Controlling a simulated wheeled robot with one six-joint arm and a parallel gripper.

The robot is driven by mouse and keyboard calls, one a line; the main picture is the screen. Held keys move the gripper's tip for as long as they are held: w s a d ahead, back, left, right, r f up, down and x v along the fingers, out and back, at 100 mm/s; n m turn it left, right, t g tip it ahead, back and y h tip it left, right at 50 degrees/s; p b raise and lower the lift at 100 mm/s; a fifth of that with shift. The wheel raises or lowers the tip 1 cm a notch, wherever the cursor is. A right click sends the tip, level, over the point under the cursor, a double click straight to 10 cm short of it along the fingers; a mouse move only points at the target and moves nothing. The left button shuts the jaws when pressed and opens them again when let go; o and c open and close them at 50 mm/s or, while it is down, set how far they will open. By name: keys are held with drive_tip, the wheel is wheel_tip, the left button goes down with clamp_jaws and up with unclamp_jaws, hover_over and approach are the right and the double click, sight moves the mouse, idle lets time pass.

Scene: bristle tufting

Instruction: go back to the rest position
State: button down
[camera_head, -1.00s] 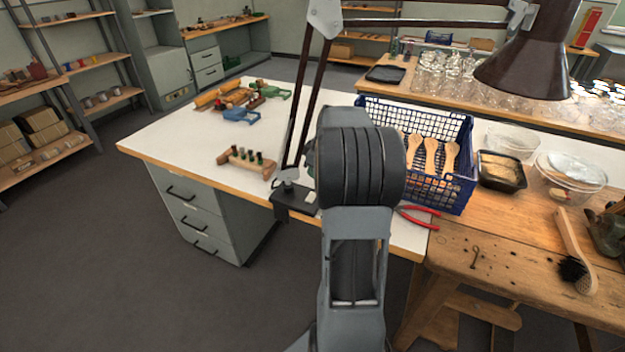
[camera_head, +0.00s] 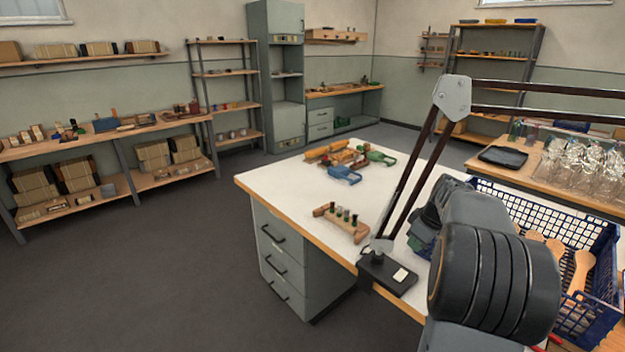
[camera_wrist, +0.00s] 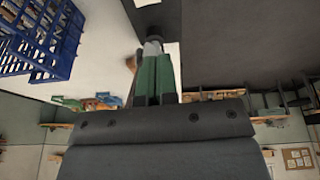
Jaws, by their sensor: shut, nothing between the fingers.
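My gripper (camera_wrist: 153,50) shows in the wrist view with its green fingers together and nothing between them. It appears upside down there, with the white tabletop and the blue crate (camera_wrist: 38,66) off to its left. In the head view my grey arm stands at the right, in front of the white table (camera_head: 285,180), and it largely hides the gripper. The blue crate (camera_head: 612,262) with wooden brush blanks (camera_head: 578,275) is partly behind the arm.
A desk lamp with a clamp base (camera_head: 388,272) stands at the table's front edge, close to my arm. A wooden block with pegs (camera_head: 341,222) and a blue clamp (camera_head: 345,176) lie on the table. The floor (camera_head: 170,270) at left is clear.

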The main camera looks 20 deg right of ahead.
drive_tip(key=s+a+r+m+p, duration=0.1)
drive_tip(key=s+a, duration=0.3)
drive_tip(key=a, duration=0.5)
drive_tip(key=s+a+r+m+p, duration=0.2)
drive_tip(key=s+a, duration=0.3)
drive_tip(key=a, duration=0.4)
drive_tip(key=s+a+r+m+h+p, duration=0.1)
drive_tip(key=s+a+m+p, duration=0.1)
drive_tip(key=a, duration=0.7)
drive_tip(key=shift+s+r+p, duration=0.35)
drive_tip(key=shift+s+p, duration=0.25)
drive_tip(key=shift+s, duration=0.65)
drive_tip(key=shift+d, duration=0.2)
